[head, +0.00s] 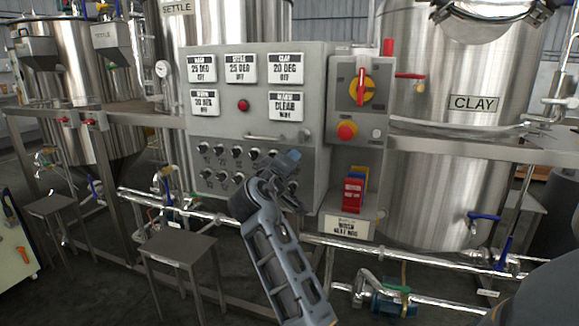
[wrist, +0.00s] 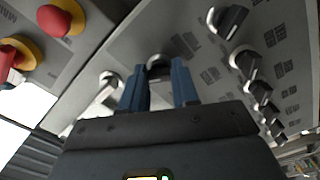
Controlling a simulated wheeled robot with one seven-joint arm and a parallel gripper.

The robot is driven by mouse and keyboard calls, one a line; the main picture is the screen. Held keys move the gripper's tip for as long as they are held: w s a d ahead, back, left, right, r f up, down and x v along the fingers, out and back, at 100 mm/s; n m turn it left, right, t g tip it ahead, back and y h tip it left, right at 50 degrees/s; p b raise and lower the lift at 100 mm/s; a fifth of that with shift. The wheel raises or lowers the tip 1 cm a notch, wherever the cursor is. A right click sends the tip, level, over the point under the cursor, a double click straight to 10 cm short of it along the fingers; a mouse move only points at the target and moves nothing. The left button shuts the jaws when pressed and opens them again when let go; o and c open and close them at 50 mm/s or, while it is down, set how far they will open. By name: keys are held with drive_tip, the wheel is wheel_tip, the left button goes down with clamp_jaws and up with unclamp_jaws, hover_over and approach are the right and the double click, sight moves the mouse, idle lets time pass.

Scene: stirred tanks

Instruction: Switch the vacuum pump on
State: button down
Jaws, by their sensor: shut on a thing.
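A grey control cabinet (head: 262,115) stands in the middle, with rows of black rotary knobs (head: 222,164) on its lower sloped face. My gripper (head: 286,165) is at the right part of these rows and hides some of the knobs in the head view. In the wrist view my gripper's two blue fingers (wrist: 158,85) stand on either side of one rotary knob (wrist: 158,66) and are shut on it. Other black knobs (wrist: 246,62) run in a line to the right of it there. The knob labels are too small to read, so I cannot tell which switch is held.
A red-and-yellow main switch (head: 361,87) and a red stop button (head: 347,131) are on the box at right. A metal handle (head: 264,137) sticks out above the knobs. Red lockout tags (head: 352,193) hang below the box. Steel tables (head: 180,248) and pipes (head: 150,198) stand low in front.

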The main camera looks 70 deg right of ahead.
drive_tip(key=shift+f, duration=0.1)
drive_tip(key=c, duration=0.8)
unclamp_jaws()
drive_tip(key=shift+c, duration=0.2)
drive_tip(key=a, duration=0.7)
drive_tip(key=shift+s+a, duration=0.3)
drive_tip(key=shift+a, duration=0.1)
